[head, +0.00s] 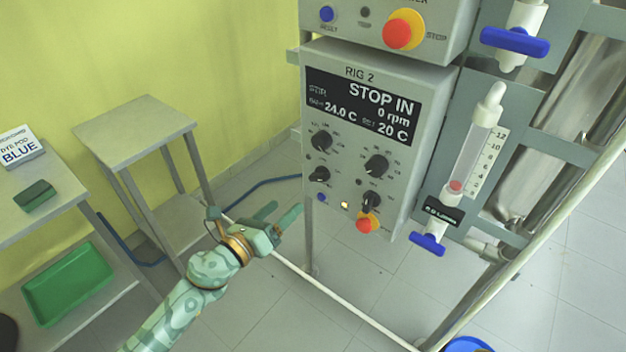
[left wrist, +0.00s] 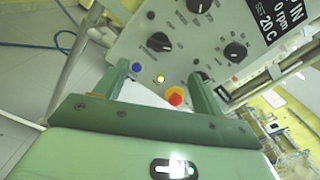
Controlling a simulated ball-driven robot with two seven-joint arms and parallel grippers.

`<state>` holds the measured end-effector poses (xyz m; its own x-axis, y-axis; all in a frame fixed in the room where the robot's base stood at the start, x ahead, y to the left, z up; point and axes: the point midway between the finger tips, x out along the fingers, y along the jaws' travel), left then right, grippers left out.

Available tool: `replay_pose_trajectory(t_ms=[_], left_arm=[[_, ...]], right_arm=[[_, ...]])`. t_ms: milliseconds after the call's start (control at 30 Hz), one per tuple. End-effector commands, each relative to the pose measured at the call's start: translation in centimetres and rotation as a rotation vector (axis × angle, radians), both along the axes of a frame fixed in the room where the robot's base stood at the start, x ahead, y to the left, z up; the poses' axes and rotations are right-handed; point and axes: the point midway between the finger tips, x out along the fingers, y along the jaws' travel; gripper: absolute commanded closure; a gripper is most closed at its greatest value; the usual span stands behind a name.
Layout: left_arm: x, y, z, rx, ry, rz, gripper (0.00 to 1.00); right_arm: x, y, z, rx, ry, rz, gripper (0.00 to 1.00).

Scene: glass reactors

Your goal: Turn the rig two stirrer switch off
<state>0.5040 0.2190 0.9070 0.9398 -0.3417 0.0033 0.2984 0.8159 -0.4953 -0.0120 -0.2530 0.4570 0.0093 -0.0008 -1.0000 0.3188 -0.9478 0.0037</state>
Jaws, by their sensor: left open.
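The rig two control box (head: 350,182) carries a black display (head: 362,107) reading STOP IN, 0 rpm, 24.0 C and 20 C. Below it are several black knobs, including an upper left knob (head: 321,141), an upper right knob (head: 376,165), a lower left knob (head: 319,174) and a lower right knob (head: 370,199). Their labels are too small to read, so I cannot tell which is the stirrer switch. My left gripper (head: 282,214) is open and empty, in front of the box's lower left. In the left wrist view its fingers (left wrist: 160,72) point at the panel's lower part. My right gripper is out of view.
A pale frame rail (head: 340,304) runs below. A small table (head: 135,130) stands left.

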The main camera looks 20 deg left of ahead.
Motion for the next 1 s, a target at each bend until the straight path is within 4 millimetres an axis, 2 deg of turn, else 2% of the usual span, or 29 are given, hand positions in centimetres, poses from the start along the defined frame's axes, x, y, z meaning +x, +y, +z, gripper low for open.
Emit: replay_pose_trajectory(t_ms=[100, 300, 500, 667, 900, 967, 1000], left_arm=[[3.1, -1.1, 0.2, -0.002, -0.003, 0.001, 0.31], [7.6, -2.8, -0.1, -0.004, 0.001, 0.0, 0.31], [10.5, -3.8, -0.2, -0.005, 0.002, 0.001, 0.31], [11.3, -4.1, -0.1, -0.004, 0.003, 0.0, 0.31], [11.3, -4.2, -0.1, -0.004, 0.003, 0.0, 0.31], [11.3, -4.1, 0.0, -0.004, 0.003, 0.0, 0.45], [11.3, -4.1, -0.1, -0.004, 0.003, 0.0, 0.56]], right_arm=[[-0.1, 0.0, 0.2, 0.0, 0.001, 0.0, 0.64], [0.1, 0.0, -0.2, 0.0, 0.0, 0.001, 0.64], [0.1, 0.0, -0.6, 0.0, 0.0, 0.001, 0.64], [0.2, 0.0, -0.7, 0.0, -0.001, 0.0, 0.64], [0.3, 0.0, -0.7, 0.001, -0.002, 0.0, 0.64], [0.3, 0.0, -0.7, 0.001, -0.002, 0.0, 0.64], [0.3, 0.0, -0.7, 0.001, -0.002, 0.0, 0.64]])
